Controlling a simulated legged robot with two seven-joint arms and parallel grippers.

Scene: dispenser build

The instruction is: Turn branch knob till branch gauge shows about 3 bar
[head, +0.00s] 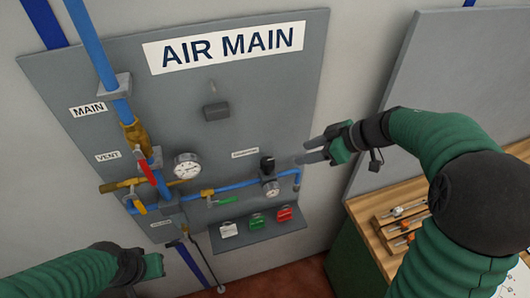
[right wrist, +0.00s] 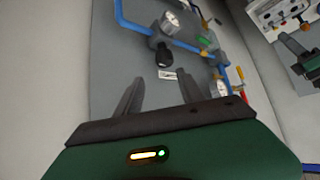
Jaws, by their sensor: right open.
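The black branch knob (head: 267,163) sits on the right end of the blue branch pipe on the grey panel. The small round branch gauge (head: 271,188) is just below it; its needle is too small to read. In the right wrist view the knob (right wrist: 165,55) is beyond the fingertips, with the gauge (right wrist: 169,21) past it. My right gripper (head: 306,153) is open and empty, to the right of the knob and apart from it. My left gripper (head: 150,267) is low at the left, away from the panel; its fingers do not show clearly.
A larger gauge (head: 187,166) and a red-handled valve (head: 147,171) sit left on the panel. A green valve handle (head: 227,199) is on the branch pipe. A shelf (head: 243,239) with coloured tags juts out below. A wooden workbench (head: 367,214) stands at right.

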